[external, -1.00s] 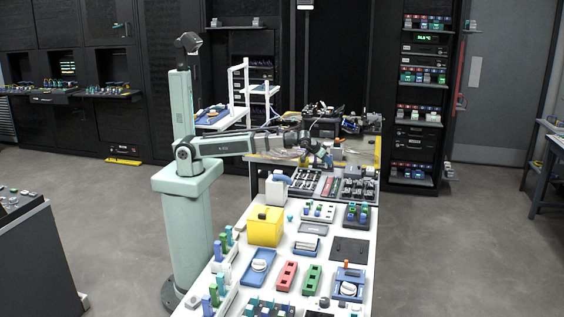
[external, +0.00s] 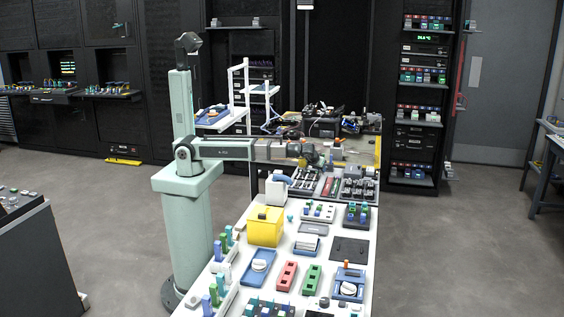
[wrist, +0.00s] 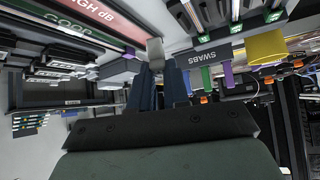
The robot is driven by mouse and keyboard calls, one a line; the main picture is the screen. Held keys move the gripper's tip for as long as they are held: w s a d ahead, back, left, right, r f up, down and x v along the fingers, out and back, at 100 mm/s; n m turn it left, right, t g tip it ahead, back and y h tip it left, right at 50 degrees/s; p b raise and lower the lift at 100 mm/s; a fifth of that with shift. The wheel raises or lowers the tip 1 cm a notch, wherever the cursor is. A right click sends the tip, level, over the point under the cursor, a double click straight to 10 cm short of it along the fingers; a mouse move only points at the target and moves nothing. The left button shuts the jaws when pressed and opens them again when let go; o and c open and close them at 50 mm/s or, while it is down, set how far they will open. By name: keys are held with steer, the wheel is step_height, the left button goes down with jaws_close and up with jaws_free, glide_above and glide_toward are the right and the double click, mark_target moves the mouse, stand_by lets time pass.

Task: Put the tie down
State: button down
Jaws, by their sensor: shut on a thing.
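My gripper (external: 322,160) is at the far end of the level arm, over the back part of the white bench in the external view. In the wrist view its two dark blue fingers (wrist: 161,72) are close together, with a small pale grey piece at their tips. I take this piece to be the tie (wrist: 155,47); its full shape does not show. In the external view the tie is too small to make out. Whether it touches anything below cannot be told.
A holder labelled SWABS (wrist: 207,56) and a yellow cylinder (wrist: 266,47) are right of the fingers in the wrist view. A red sign (wrist: 95,18) is at upper left. The white bench carries a yellow box (external: 264,226) and several trays; dark equipment (external: 335,120) stands behind.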

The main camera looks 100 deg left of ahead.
mark_target(320, 175)
steer(key=shift+f, duration=2.2)
steer(key=shift+f, duration=0.15)
steer(key=c, duration=1.1)
jaws_free()
steer(key=v, duration=1.2)
steer(key=shift+r, duration=0.25)
